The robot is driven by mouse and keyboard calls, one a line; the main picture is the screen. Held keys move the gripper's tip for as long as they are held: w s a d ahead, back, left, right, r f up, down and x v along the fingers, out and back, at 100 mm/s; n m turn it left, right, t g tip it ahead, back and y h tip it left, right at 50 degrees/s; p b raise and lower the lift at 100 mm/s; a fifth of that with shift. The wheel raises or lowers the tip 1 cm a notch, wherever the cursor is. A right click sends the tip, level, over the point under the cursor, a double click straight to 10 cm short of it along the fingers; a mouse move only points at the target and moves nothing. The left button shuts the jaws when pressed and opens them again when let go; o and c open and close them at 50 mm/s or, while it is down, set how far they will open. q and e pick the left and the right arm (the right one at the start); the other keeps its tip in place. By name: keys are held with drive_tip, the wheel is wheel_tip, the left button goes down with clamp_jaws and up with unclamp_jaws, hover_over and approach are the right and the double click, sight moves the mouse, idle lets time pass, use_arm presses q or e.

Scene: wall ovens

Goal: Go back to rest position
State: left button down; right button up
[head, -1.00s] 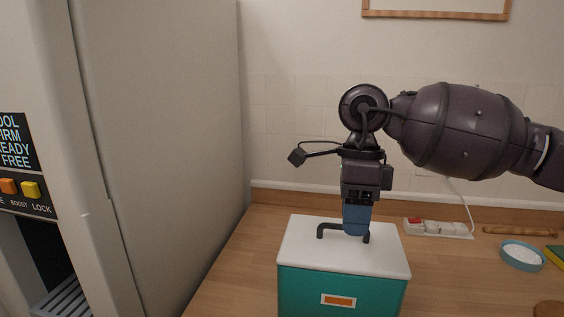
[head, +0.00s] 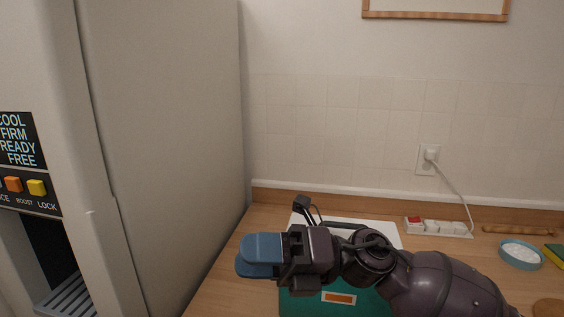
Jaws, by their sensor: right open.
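My right gripper (head: 258,256) has blue fingers that point left in the head view. It is open, with nothing seen between its fingers. It is in front of the teal box (head: 334,306) with a white lid (head: 393,233) and an orange label. The box stands on the wooden counter, and my right arm hides much of its lid and its handle. My left gripper is not in view.
A tall pale appliance (head: 165,150) with lit buttons stands at the left. A white power strip (head: 438,227), a blue bowl (head: 521,254) of white stuff and a wooden rolling pin (head: 518,231) are at the right. The counter (head: 228,295) is bare left of the box.

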drive_tip(key=w+d+f+m+t+h, duration=0.3)
drive_tip(key=d+f+m+t+h, duration=0.6)
drive_tip(key=m, duration=0.8)
drive_tip(key=w+d+f+m+t+h, duration=0.3)
drive_tip(key=d+f+m+t+h, duration=0.3)
drive_tip(key=d+m+t, duration=0.9)
drive_tip(key=s+d+f+m+g+h, duration=0.3)
drive_tip(key=s+f+m+g+h, duration=0.2)
drive_tip(key=s+f+m+g, duration=0.4)
drive_tip(key=s+d+f+m+g, duration=0.1)
drive_tip(key=s+d+f+g, duration=0.1)
drive_tip(key=s+f+g, duration=0.45)
drive_tip(key=s+d+f+m+g, duration=0.1)
drive_tip(key=s+d+f+m, duration=0.15)
drive_tip(key=s, duration=0.65)
drive_tip(key=w+f+n+t, duration=0.1)
drive_tip(key=w+f+t, duration=0.5)
drive_tip(key=f, duration=0.4)
drive_tip(key=shift+w+a+f+t, duration=0.15)
drive_tip(key=shift+w+f+t, duration=0.25)
drive_tip(key=shift+t, duration=0.45)
drive_tip(key=shift+n, duration=0.25)
